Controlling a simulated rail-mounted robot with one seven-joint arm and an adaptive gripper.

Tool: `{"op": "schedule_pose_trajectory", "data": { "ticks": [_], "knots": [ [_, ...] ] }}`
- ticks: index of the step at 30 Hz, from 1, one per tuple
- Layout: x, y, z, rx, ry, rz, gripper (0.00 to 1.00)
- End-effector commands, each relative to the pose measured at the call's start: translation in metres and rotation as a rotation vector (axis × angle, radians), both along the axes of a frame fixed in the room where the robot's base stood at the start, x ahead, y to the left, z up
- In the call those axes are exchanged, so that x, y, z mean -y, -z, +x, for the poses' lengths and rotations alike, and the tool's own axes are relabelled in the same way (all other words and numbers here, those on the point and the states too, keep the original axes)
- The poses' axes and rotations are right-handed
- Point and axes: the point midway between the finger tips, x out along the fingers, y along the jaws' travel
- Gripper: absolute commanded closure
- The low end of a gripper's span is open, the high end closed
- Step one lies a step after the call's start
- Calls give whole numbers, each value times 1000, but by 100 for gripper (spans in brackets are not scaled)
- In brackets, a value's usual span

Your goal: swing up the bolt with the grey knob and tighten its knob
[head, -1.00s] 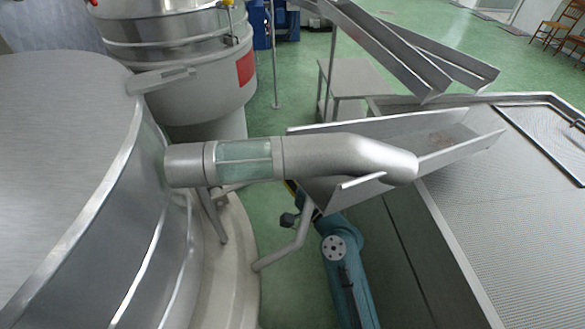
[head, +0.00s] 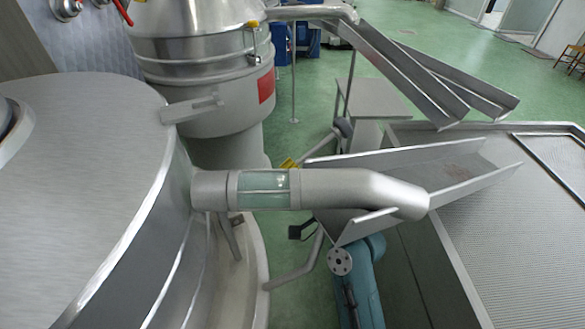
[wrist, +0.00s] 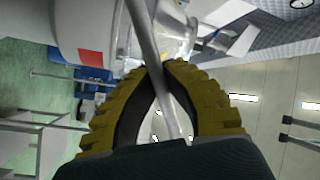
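I cannot make out a grey knob in either view. The steel tank (head: 200,100) with a red label stands behind the near vessel. A small upright fastener (head: 253,50) with a yellowish top shows at its lid rim. My gripper (head: 289,163) shows only as a bit of yellow behind the sight-glass pipe. In the wrist view my yellow ridged fingers (wrist: 160,68) curve together, their tips close. A grey bar (wrist: 150,45) crosses the gap between them; whether it is gripped or lies beyond is unclear. The labelled tank (wrist: 95,30) is beyond the fingers.
The sight-glass pipe (head: 330,188) runs from the near vessel (head: 90,150) across my arm. A sloping chute (head: 400,165) lies just behind it, with another chute (head: 410,75) above. A ribbed tray (head: 500,230) fills the right. Green floor is open at the back.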

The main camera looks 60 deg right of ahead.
Motion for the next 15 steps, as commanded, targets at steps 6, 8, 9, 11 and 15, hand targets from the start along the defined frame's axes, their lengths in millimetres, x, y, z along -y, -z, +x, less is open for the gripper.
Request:
{"op": "schedule_pose_trajectory", "data": {
  "ticks": [6, 8, 9, 11, 15],
  "knots": [
    [0, -3, 0, 5, 0, -4, 100],
    [0, -3, 0, 5, 0, -4, 100],
    [0, -3, 0, 5, 0, -4, 100],
    [0, -3, 0, 5, 0, -3, 80],
    [0, -2, 0, 3, 0, -1, 60]
  ]
}}
